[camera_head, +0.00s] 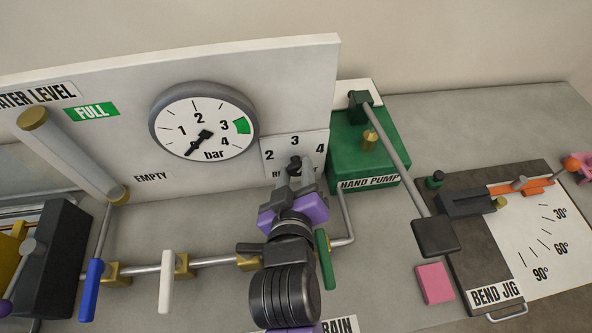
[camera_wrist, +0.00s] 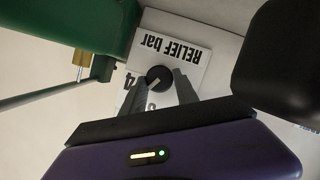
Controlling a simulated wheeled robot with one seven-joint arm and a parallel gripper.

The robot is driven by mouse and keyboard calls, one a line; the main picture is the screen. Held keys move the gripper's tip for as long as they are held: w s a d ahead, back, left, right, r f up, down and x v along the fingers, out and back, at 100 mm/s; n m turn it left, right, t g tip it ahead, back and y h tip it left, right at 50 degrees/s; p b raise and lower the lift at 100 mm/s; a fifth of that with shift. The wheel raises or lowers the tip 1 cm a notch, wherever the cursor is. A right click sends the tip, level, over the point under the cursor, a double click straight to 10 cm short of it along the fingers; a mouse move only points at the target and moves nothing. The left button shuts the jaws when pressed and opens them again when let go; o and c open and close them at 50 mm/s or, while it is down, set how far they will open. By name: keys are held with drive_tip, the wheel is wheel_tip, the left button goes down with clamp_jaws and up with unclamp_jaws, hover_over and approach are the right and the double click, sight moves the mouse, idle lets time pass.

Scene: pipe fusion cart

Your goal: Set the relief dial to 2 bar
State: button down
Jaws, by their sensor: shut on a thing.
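The relief dial (camera_head: 294,163) is a small black knob on a white plate (camera_head: 268,143) marked 2, 3 and 4, to the right of the round gauge. My gripper (camera_head: 292,178) reaches it from below and in front, its fingers closed on the knob. In the wrist view the dial (camera_wrist: 159,76) sits between the tips of my gripper (camera_wrist: 166,86), below the upside-down "RELIEF bar" label. A pale mark shows on the knob, roughly towards the 3 and 4 side; its exact reading is unclear. My fingers and wrist hide the lower part of the plate.
The pressure gauge (camera_head: 203,121) has its needle pointing down-left, below 1. The green hand pump (camera_head: 362,150) with its long lever (camera_head: 397,165) stands close on the right. Blue (camera_head: 91,288), white (camera_head: 166,280) and green (camera_head: 324,258) valve handles line the pipe below.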

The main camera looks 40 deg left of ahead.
drive_tip(key=c, duration=0.9)
unclamp_jaws()
drive_tip(key=shift+c, duration=0.2)
drive_tip(key=shift+s, duration=0.1)
drive_tip(key=v, duration=0.7)
drive_tip(key=shift+s+d+r+b, duration=0.15)
drive_tip(key=shift+s+d+b, duration=0.1)
drive_tip(key=shift+b, duration=0.2)
